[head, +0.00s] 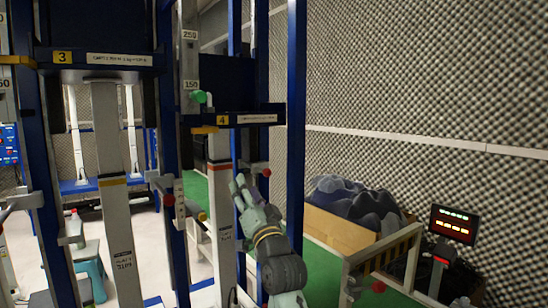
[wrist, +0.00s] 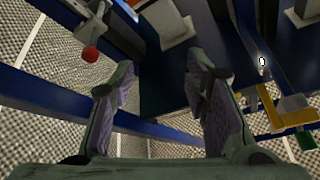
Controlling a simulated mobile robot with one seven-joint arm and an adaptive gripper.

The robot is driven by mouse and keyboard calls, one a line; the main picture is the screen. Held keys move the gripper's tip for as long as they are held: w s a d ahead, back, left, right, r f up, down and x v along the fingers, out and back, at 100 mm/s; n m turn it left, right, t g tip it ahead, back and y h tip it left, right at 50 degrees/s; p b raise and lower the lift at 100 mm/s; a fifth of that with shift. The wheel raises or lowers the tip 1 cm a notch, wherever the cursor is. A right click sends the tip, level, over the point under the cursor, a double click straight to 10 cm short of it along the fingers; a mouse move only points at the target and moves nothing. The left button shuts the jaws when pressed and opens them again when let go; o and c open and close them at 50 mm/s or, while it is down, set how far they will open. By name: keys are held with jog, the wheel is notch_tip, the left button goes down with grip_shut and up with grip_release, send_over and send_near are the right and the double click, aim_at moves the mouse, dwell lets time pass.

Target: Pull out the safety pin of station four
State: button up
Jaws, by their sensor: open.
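Station four carries a yellow "4" plate (head: 222,119) on its dark blue crossbar in the head view. A red ball (head: 266,172) sits just right of my gripper (head: 240,186). In the wrist view a red ball (wrist: 90,54) hangs from a grey bracket, left of and apart from my fingers. A green knob (head: 199,96) stands above the crossbar's left end; a green piece (wrist: 306,140) also shows at the wrist view's right edge. I cannot tell for certain which is the safety pin. My gripper (wrist: 160,68) is open, with nothing between its fingers.
Station three's crossbar (head: 105,58) and blue posts stand to the left. Another red ball (head: 168,199) is on a lever there. A blue post (head: 296,120) rises close to my arm. A wooden box (head: 340,230) with dark foam and a lit display (head: 453,225) stand right.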

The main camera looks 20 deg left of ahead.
aim_at(268, 174)
jog(key=w+d+f+m+h+p, duration=0.1)
jog(key=w+d+f+m+h, duration=0.15)
jog(key=w+d, duration=0.45)
jog(key=shift+m, duration=0.35)
jog(key=p+x, duration=0.1)
jog(key=x, duration=0.6)
jog(key=p+x, duration=0.1)
jog(key=x, duration=0.3)
jog(key=shift+w+a+f+p, duration=0.15)
jog(key=shift+w+a+p, duration=0.05)
jog(key=shift+a+p, duration=0.15)
grip_shut()
